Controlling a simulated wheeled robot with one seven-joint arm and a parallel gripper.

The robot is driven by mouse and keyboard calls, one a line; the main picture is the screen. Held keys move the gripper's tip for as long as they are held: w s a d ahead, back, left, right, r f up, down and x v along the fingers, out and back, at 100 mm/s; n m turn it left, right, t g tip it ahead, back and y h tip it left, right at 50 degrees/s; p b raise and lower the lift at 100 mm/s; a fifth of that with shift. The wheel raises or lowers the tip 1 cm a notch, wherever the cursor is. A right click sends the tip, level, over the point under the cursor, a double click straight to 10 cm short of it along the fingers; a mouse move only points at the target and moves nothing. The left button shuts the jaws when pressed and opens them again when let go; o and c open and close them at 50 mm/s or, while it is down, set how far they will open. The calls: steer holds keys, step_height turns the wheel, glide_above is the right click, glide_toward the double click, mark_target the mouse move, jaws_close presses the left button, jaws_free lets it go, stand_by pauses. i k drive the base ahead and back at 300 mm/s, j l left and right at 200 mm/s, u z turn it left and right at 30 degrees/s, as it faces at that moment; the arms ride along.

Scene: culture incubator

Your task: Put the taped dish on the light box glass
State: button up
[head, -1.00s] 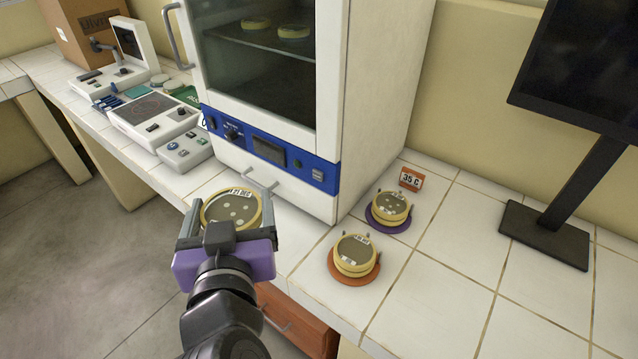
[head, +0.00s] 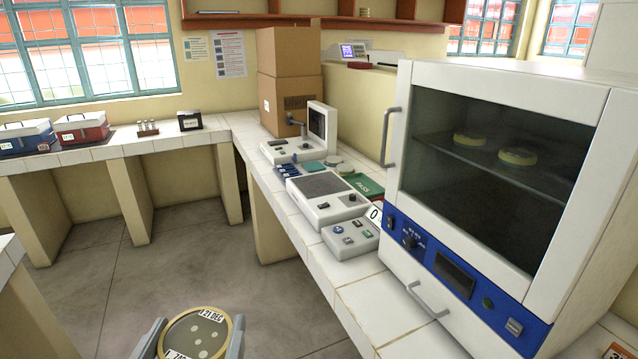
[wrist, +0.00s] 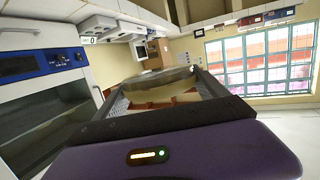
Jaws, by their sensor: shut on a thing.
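A round yellow-rimmed dish (head: 197,334) with a dark top, pale spots and white label strips, one reading 21 DEC, is in the head view at the bottom. My gripper (head: 193,340) is shut on it, a finger on each side, and holds it over the floor, left of the counter. The wrist view shows the dish (wrist: 165,88) edge-on between the jaws; its underside is not clear. A white box with a dark, flat glass panel (head: 325,185), which looks like the light box, lies on the counter ahead. The glass looks bare, well apart from my gripper.
A grey button box (head: 350,238) sits in front of the light box. The incubator (head: 490,170) stands close on the right, its handle sticking out. A device with an upright screen (head: 300,145), a green block (head: 366,187) and small items crowd behind. The floor (head: 150,270) is clear.

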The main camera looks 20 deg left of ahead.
mark_target(320, 185)
steer(key=i+j+z, duration=0.15)
steer(key=j, duration=0.25)
steer(key=i+j+z, duration=0.15)
steer(key=j, duration=0.25)
steer(key=i+j+z, duration=0.15)
steer(key=j, duration=0.25)
steer(key=i+j+z, duration=0.15)
steer(key=j, duration=0.3)
steer(key=i+j+z, duration=0.15)
steer(key=j, duration=0.3)
steer(key=i+j+z, duration=0.2)
steer(key=j, duration=0.45)
steer(key=i+j+z, duration=0.2)
steer(key=j, duration=0.45)
steer(key=i+j+z, duration=0.2)
steer(key=j, duration=0.5)
steer(key=j+z, duration=0.2)
steer(key=j, duration=0.5)
